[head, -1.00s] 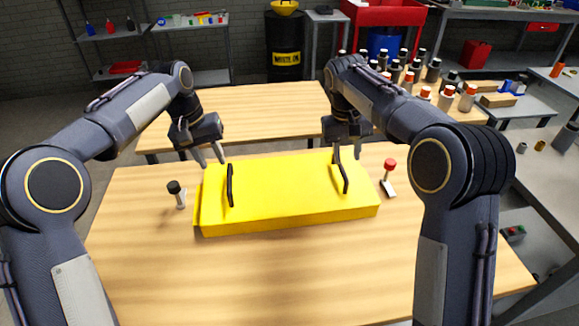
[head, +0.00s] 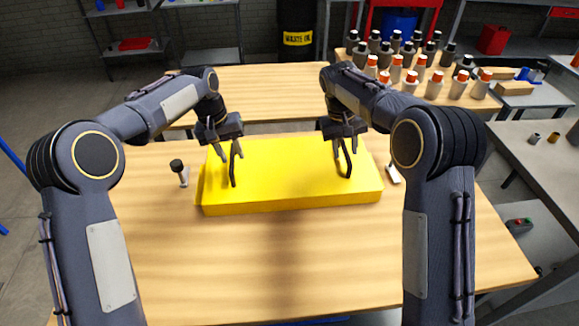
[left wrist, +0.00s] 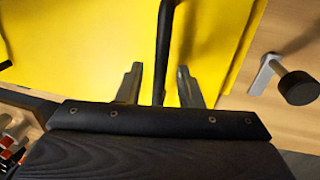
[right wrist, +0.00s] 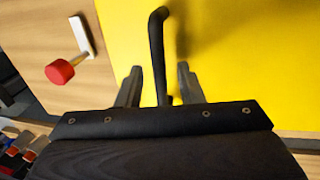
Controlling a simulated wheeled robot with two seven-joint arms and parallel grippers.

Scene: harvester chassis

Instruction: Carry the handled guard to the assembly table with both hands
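The yellow guard (head: 270,185) lies flat on the near wooden table, with a black handle near each end. My left gripper (head: 230,156) is at the left handle (head: 234,170). In the left wrist view its two fingers (left wrist: 157,85) stand apart, with the handle (left wrist: 164,45) between them and gaps on both sides. My right gripper (head: 343,146) is at the right handle (head: 345,160). In the right wrist view its fingers (right wrist: 157,85) are also apart, with the handle (right wrist: 157,45) between them. Neither gripper is closed on a handle.
A black-knobbed clamp (head: 180,172) stands left of the guard; a red-knobbed one (right wrist: 75,55) is beside its right end. A second wooden table (head: 262,92) stands behind. Many bottles (head: 425,72) stand at the back right. The near table's front is clear.

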